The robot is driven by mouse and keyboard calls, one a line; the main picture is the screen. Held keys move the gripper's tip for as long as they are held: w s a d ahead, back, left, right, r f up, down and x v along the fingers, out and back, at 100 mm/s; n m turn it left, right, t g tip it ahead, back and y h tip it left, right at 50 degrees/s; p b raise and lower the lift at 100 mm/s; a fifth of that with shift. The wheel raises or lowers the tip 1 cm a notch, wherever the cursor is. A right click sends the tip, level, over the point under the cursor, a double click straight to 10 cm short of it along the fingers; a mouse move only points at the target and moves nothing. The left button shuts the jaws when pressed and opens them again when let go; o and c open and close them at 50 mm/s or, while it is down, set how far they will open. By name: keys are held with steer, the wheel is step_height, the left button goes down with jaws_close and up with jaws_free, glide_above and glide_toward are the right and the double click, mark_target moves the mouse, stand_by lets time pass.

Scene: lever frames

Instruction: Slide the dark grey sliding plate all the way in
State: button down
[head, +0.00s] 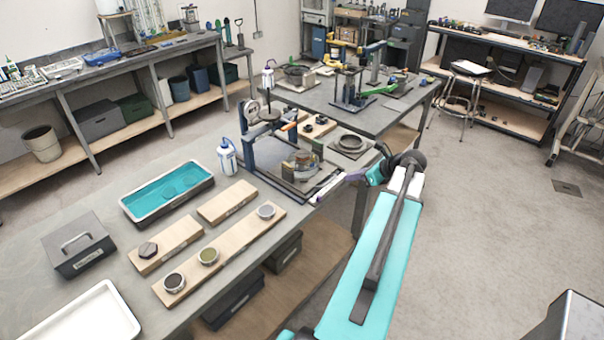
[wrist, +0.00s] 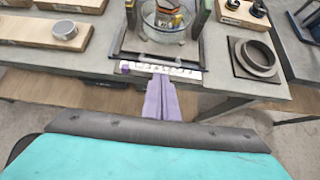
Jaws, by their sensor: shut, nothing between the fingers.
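The dark grey sliding plate (head: 323,168) lies low in a dark frame with upright posts (head: 249,150) on the bench. In the wrist view the plate (wrist: 133,42) shows between the frame's sides, with a round glass dish (wrist: 168,22) above it. A pale strip (wrist: 188,73) with small marks runs along the near edge. My gripper (wrist: 161,78) has purple fingers, shut together and empty, pointing at the middle of this strip. The tips overlap the strip in the picture; I cannot tell whether they touch. In the head view my gripper (head: 320,196) is at the frame's near right side.
A dark ring on a square base (wrist: 257,57) stands right of the frame. Wooden boards with round pieces (head: 208,257), a teal tray (head: 131,207) and a white bottle (head: 227,157) are to the left. Open floor lies on my side of the bench edge.

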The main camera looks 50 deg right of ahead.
mark_target(330, 180)
steer(key=b+x, duration=0.2)
steer(key=x, duration=0.6)
stand_by(0.4)
steer(key=shift+w, duration=0.35)
stand_by(0.4)
